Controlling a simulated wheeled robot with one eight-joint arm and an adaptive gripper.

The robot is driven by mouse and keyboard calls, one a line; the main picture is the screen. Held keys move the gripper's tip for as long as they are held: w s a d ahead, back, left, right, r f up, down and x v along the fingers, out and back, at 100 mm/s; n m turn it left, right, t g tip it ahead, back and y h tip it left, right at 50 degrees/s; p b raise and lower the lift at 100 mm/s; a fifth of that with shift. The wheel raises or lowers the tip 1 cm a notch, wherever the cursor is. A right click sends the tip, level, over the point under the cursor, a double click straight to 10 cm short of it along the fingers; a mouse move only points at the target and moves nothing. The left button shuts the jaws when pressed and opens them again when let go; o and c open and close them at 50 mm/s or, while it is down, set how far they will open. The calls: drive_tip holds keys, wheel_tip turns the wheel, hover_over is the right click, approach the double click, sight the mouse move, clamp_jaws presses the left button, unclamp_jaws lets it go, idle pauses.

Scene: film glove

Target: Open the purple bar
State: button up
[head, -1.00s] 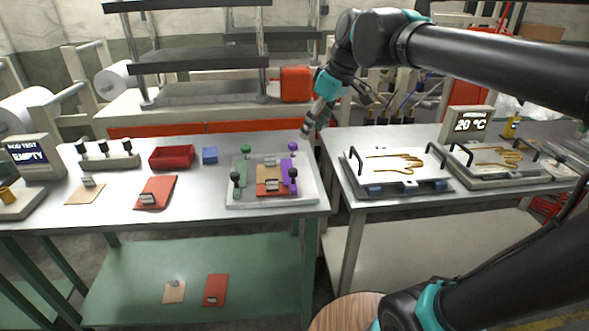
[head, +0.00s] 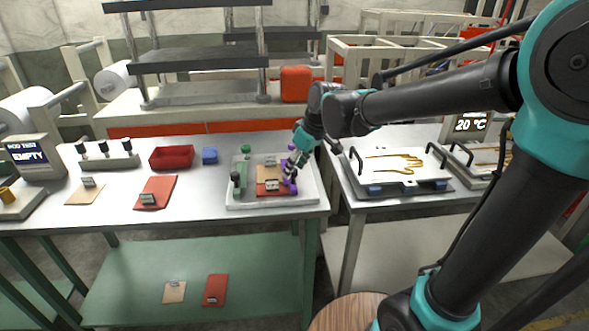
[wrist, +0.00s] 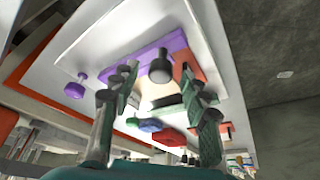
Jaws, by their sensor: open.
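The purple bar (head: 285,188) is on the right side of the white tray (head: 240,202) and is largely hidden by my gripper in the head view. In the wrist view the purple bar (wrist: 172,44) lies just beyond my fingertips. A black knob (wrist: 160,70) stands by it, and a purple knob (wrist: 75,88) is off to the left. My gripper (wrist: 160,76) is open, its two fingers to either side of the black knob in the picture. I cannot tell whether they touch it. In the head view my gripper (head: 291,172) is over the bar.

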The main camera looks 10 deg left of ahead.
drive_tip(key=shift+w+a+f, duration=0.1)
drive_tip(key=shift+a+f, duration=0.1)
drive_tip(key=shift+f, duration=0.3)
clamp_jaws()
